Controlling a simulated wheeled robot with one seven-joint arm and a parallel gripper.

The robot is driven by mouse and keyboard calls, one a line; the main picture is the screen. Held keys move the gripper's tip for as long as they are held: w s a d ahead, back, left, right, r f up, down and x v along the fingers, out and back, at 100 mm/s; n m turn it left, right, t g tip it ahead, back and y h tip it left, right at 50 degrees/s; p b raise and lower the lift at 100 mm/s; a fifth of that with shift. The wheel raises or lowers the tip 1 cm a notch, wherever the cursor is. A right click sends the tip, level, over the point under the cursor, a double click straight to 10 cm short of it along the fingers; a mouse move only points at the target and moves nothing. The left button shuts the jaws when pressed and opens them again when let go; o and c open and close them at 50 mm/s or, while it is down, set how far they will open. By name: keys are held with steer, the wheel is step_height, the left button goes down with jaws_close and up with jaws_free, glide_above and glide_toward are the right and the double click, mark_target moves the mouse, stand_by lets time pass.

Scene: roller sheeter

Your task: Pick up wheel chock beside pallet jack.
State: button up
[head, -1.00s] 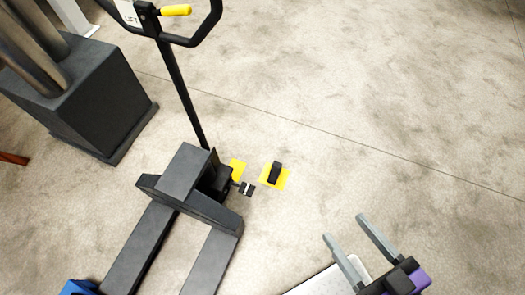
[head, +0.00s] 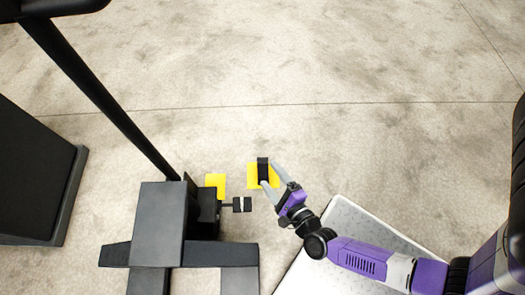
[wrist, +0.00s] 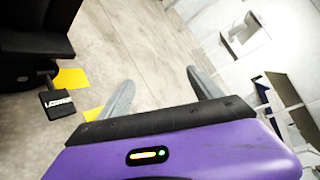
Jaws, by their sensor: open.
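The wheel chock (head: 263,168) is a small black block standing on a yellow floor square (head: 252,182), right of the pallet jack (head: 163,215), in the head view. My gripper (head: 269,174) is open, its two grey fingers reaching over the yellow square close to the chock. One fingertip overlaps the chock's lower end and the other is by its upper right. I cannot tell how far above the floor they are. In the wrist view my gripper (wrist: 160,80) shows only bare floor between its fingers, and I cannot make out the chock there.
A black pedal (head: 242,204) marked "LOWER" in the wrist view (wrist: 57,103) sticks out from the jack, left of the chock. A second yellow square (head: 216,184) lies behind it. A dark block (head: 35,180) stands at left. The floor beyond the chock is clear.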

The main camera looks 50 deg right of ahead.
steer(key=w+d+f+m+g+h+b, duration=0.25)
steer(key=f+m+b, duration=0.2)
steer(key=f, duration=0.45)
steer(key=w+d+f+m+g+h+b, duration=0.1)
steer(key=w+f+m+b, duration=0.25)
steer(key=f+m, duration=0.4)
steer(key=m+g+h+b, duration=0.1)
steer(key=m+g+b, duration=0.2)
steer(key=m+b, duration=0.3)
glide_toward(263, 164)
steer(key=b+x, duration=0.1)
steer(key=x, duration=0.1)
steer(key=b+x, duration=0.1)
steer(key=x, duration=0.2)
steer(key=shift+a+f, duration=0.25)
steer(key=shift+f, duration=0.05)
steer(key=shift+r+b+x, duration=0.15)
steer(key=shift+b+x, duration=0.7)
steer(key=shift+x, duration=0.7)
steer(key=shift+r+b+x, duration=0.15)
steer(key=shift+b+x, duration=0.65)
steer(key=shift+x, duration=0.8)
steer(key=shift+d, duration=0.15)
jaws_close()
